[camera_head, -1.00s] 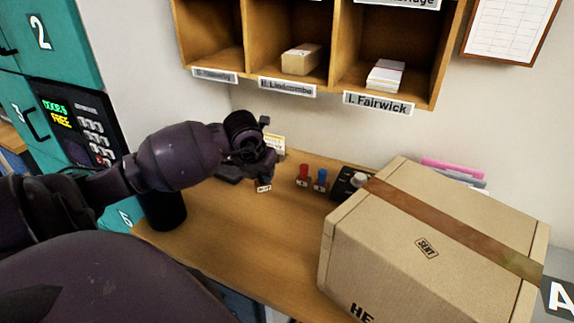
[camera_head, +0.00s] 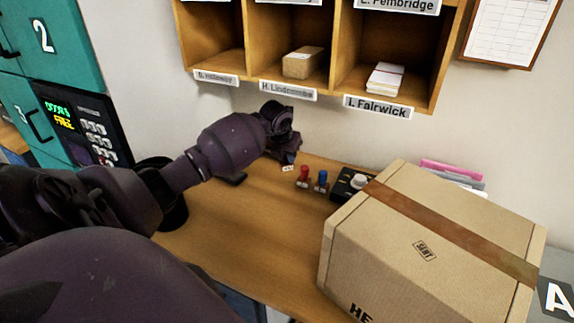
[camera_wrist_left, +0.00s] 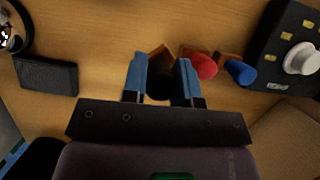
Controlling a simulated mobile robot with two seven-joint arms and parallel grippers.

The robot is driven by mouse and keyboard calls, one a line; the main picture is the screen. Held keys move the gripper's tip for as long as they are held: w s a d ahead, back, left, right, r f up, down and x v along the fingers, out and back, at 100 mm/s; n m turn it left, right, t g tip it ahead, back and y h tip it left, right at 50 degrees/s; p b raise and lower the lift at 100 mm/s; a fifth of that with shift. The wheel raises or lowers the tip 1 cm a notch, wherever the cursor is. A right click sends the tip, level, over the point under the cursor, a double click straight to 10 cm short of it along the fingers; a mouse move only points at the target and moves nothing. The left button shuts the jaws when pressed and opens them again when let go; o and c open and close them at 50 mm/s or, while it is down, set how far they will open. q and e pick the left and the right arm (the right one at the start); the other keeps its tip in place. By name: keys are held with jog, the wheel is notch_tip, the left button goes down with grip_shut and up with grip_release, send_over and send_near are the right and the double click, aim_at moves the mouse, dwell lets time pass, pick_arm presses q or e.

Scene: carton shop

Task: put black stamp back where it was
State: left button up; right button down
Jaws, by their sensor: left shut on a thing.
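My left gripper (camera_head: 284,152) is shut on the black stamp (camera_wrist_left: 160,86), whose dark handle sits between the two blue fingers (camera_wrist_left: 161,80) in the wrist view. The stamp's brown base (camera_wrist_left: 158,54) shows past the fingertips. In the head view my gripper hides most of the stamp; a small white label (camera_head: 288,168) shows below the jaws. The stamp is left of the red stamp (camera_head: 303,175) and the blue stamp (camera_head: 321,179), in about the same row. I cannot tell whether its base touches the table. My right gripper is in neither view.
A black control box with a white knob (camera_head: 358,181) stands right of the blue stamp. A large taped carton (camera_head: 400,240) fills the table's right side. A flat black pad (camera_wrist_left: 46,75) lies left of my gripper. Wooden pigeonholes (camera_head: 330,40) hang above. The table's front middle (camera_head: 245,225) is clear.

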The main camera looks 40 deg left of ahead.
aim_at(287, 162)
pick_arm(q)
jog(key=shift+f, duration=1.9)
jog(key=shift+w+a+f, duration=0.1)
jog(key=shift+w+f, duration=0.1)
jog(key=shift+f, duration=0.2)
jog(key=o, duration=0.8)
jog(key=shift+s+r+p, duration=0.1)
jog(key=shift+r+p, duration=0.2)
jog(key=shift+r, duration=0.2)
jog(key=v, duration=0.6)
jog(key=shift+s+r, duration=0.2)
jog(key=shift+r, duration=0.15)
